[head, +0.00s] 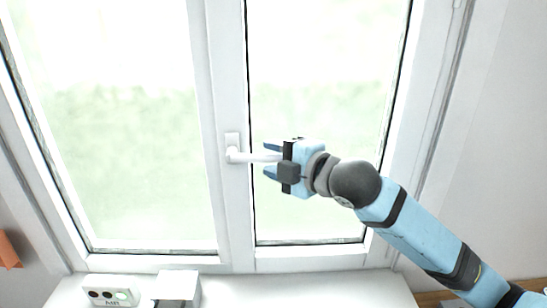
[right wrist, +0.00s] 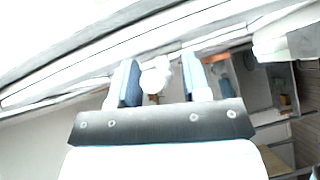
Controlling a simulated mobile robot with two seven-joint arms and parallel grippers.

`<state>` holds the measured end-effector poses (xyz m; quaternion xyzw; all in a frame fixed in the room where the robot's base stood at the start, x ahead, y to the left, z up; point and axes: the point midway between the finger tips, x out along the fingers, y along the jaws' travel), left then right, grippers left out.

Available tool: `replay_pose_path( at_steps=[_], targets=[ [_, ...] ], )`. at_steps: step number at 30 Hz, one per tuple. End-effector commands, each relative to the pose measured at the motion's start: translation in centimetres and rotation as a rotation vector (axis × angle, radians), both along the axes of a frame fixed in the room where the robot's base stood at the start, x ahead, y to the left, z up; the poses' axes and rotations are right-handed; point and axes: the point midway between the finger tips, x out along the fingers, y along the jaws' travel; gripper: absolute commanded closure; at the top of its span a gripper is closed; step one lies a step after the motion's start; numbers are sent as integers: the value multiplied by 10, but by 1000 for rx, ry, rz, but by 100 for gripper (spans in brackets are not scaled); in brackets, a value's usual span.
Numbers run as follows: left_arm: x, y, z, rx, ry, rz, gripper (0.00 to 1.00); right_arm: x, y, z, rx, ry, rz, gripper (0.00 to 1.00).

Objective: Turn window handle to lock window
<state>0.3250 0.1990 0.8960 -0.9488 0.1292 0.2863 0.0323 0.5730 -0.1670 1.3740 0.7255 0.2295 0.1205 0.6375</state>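The white window handle (head: 250,156) sits on the middle frame of the window (head: 237,205). Its lever points right, roughly level, from its mount. My right gripper (head: 270,160) comes in from the right, with one finger above the lever and one below. In the right wrist view the rounded white end of the handle (right wrist: 156,75) lies between the two blue fingers (right wrist: 161,80), with a gap on each side. The right gripper is open around the lever. My left gripper is not in view.
A white sill (head: 270,291) runs below the window. On it, at the left, stand a white block (head: 178,286) and a small pale device with dark round spots (head: 110,292). An orange item (head: 8,250) shows at the left edge. The space left of the handle is clear.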

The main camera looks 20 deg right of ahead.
Motion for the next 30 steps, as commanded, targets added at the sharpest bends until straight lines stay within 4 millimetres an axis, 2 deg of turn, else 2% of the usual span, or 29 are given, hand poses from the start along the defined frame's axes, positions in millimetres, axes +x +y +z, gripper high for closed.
replay_pose_path(
  at_steps=[1, 6, 19, 30],
  targets=[
    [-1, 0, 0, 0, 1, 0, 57, 0, 0, 0, 0, 0, 0, 61],
    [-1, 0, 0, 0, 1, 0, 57, 0, 0, 0, 0, 0, 0, 100],
    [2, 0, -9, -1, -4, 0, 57, 0, 0, -7, 46, -13, 0, 100],
    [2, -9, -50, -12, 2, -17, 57, 2, 5, -34, 301, -85, 0, 100]
  ],
)
